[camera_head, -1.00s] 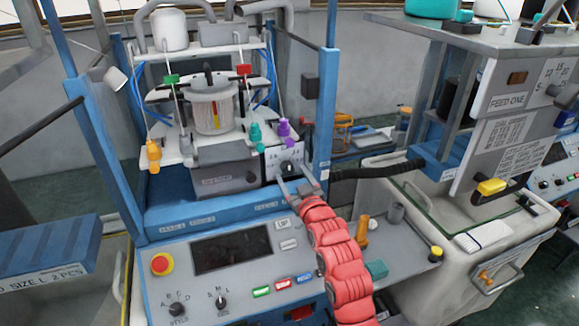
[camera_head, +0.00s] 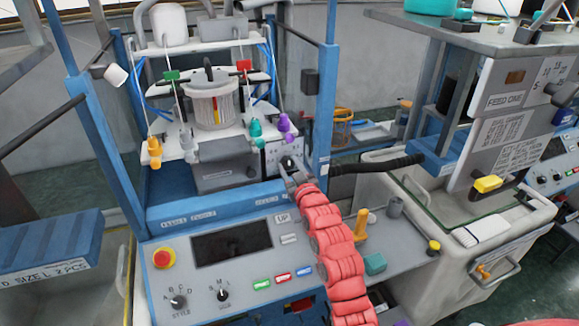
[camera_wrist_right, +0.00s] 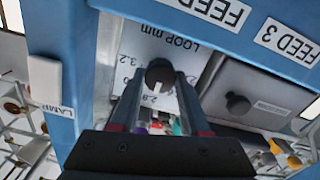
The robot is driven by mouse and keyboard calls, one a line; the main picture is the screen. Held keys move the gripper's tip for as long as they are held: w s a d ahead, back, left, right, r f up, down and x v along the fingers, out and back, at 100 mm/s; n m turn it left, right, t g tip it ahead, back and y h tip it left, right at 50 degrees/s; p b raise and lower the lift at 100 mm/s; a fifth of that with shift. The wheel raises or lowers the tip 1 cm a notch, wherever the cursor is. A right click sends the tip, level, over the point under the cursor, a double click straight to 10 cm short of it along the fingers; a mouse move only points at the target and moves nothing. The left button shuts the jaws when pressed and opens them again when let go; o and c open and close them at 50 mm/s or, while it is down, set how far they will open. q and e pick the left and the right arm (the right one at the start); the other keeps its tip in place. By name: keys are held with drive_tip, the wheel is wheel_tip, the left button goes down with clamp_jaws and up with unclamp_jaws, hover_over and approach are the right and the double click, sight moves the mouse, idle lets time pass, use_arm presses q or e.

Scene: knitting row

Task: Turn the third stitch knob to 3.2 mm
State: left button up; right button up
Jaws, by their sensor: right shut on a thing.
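The dark round stitch knob (camera_head: 288,162) sits on a white dial plate at the right end of the machine's grey front. In the right wrist view the knob (camera_wrist_right: 159,72) stands on the plate (camera_wrist_right: 190,55) marked "LOOP mm", with 3.2 and 2.9 printed at its left and below. My right gripper (camera_head: 290,176) reaches up to it from the front, and its fingers (camera_wrist_right: 156,90) are shut on the knob. The fingers hide part of the dial's lower scale. I cannot make out a pointer setting. My left gripper is not in view.
A grey box with another dark knob (camera_wrist_right: 237,103) sits beside the dial, under FEED labels. A blue post (camera_head: 325,115) stands close to the right of the dial. Purple (camera_head: 285,124) and teal (camera_head: 256,130) cone-shaped pieces are just above it. The control panel (camera_head: 165,245) lies below.

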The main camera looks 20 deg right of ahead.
clamp_jaws()
